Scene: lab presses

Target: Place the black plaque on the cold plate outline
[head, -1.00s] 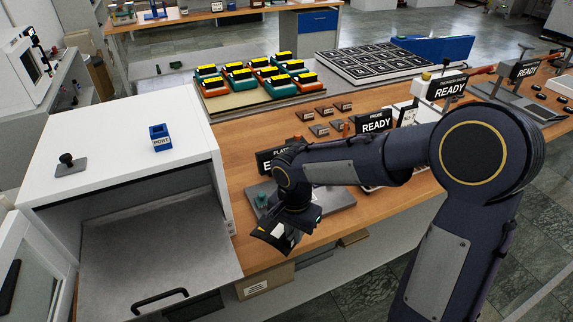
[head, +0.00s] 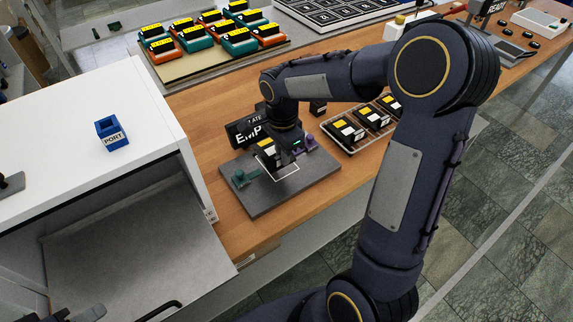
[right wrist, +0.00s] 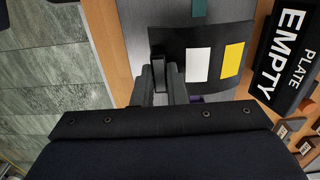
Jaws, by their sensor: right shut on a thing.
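My right gripper (head: 284,146) is shut on the black plaque (head: 266,155), which carries a white and a yellow patch. In the right wrist view, the fingers (right wrist: 160,82) grip the plaque (right wrist: 212,62) by its edge. The grey cold plate (head: 258,203) lies on the wooden bench, with a thin white outline (head: 288,174) on it. The plaque is over the outline's far left part and hides some of it. I cannot tell whether it touches the plate. A grey part at the bottom left edge of the head view may be my left gripper; its jaws cannot be made out.
A teal fixture (head: 242,179) and a purple one (head: 304,143) stand on the plate. An "EMPTY" sign (head: 243,130) stands behind it. A rack (head: 350,146) of similar black pieces is to the right. The white chamber (head: 70,150) stands to the left.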

